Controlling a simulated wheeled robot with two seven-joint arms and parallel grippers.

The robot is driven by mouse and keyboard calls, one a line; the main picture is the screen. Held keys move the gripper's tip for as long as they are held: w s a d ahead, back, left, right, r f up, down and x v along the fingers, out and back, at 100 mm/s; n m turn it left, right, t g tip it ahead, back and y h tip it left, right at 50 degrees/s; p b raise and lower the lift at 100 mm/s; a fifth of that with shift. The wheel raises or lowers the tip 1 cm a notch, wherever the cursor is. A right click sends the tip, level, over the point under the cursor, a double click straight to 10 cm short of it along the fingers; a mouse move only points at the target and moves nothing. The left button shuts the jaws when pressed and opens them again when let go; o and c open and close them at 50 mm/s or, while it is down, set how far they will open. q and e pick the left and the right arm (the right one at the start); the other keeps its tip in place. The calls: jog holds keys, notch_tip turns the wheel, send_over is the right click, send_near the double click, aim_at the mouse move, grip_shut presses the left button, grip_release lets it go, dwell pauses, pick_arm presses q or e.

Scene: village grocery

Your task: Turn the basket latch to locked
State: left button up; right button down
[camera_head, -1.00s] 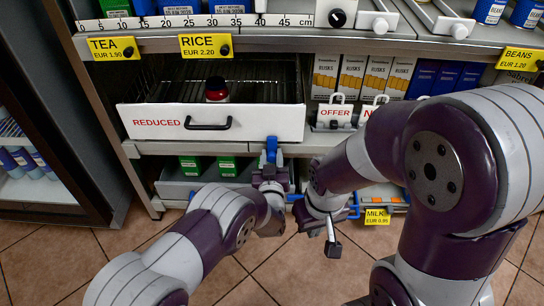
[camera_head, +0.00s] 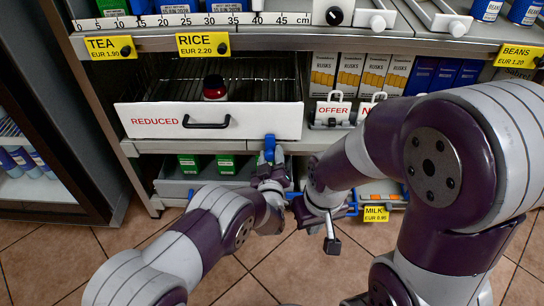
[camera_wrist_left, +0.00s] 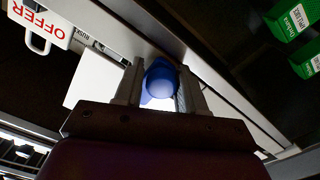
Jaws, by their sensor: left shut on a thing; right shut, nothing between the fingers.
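The blue latch (camera_head: 269,146) is at the shelf edge, below the right end of the REDUCED drawer. My left gripper (camera_head: 270,168) is at it from below. In the left wrist view the latch's rounded blue end (camera_wrist_left: 161,80) sits between the two fingers of my left gripper (camera_wrist_left: 158,92), which is shut on it. The gripper hides part of the latch in the head view, and I cannot read a locked mark. A grey basket (camera_head: 172,188) with green boxes is on the low shelf behind my left gripper. My right gripper (camera_head: 332,240) is shut and empty, to the right.
The white REDUCED drawer (camera_head: 160,121) above stands open with a dark red-capped jar (camera_head: 215,88) inside. A white OFFER tag holder (camera_head: 332,112) stands to the right. Blue-edged trays are beside my right arm. Tiled floor (camera_head: 200,265) is free below.

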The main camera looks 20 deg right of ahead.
pick_arm(q)
jog(key=shift+w+a+r, duration=0.25)
jog(key=shift+r, duration=0.05)
jog(key=o, duration=0.9)
jog(key=shift+o, duration=0.2)
jog(key=shift+a, duration=0.1)
jog(key=shift+s+f, duration=0.1)
jog(key=shift+s, duration=0.1)
jog(key=shift+s+p, duration=0.3)
jog(key=p+v, duration=0.5)
jog(key=v, duration=0.7)
